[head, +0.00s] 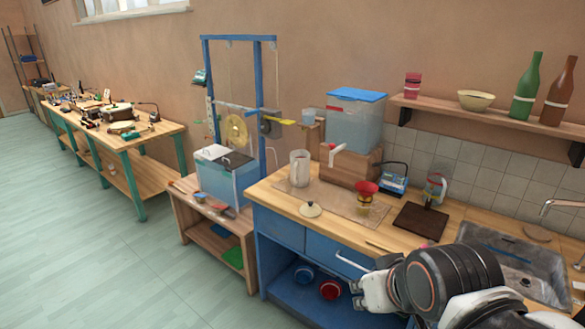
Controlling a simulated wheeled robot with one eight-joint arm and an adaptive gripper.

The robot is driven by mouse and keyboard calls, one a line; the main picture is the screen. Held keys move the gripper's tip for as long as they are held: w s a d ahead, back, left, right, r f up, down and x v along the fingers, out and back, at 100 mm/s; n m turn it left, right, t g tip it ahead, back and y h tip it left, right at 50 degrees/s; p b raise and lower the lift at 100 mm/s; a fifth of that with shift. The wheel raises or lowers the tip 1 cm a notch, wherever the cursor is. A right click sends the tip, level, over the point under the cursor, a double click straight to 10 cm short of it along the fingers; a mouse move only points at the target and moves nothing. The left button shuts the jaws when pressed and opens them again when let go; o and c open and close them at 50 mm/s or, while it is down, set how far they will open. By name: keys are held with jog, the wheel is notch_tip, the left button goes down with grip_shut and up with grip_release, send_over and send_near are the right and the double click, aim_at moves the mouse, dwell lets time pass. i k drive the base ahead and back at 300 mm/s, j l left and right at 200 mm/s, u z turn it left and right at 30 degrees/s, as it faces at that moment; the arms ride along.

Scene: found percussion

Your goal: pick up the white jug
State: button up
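The white jug (299,169) stands upright on the wooden counter, left of the clear water tank, with its handle toward the right. It looks pale and slightly see-through. My gripper (357,293) is at the lower middle right, in front of the blue cabinet and apart from the jug. It is small and seen from the side, so whether its fingers are open or shut is unclear. Nothing shows in it.
A cream lid (311,209) lies in front of the jug. The blue-lidded tank (354,120) stands on a wooden block (349,168) behind. A red funnel (367,188), dark board (420,222) and sink (505,260) are to the right. A blue frame (205,85) rises at left.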

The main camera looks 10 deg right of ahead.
aim_at(299, 171)
jog(key=i+l+u, duration=0.1)
jog(key=u, duration=0.4)
jog(key=i+l+u, duration=0.2)
jog(key=u, duration=0.3)
jog(key=i, duration=0.1)
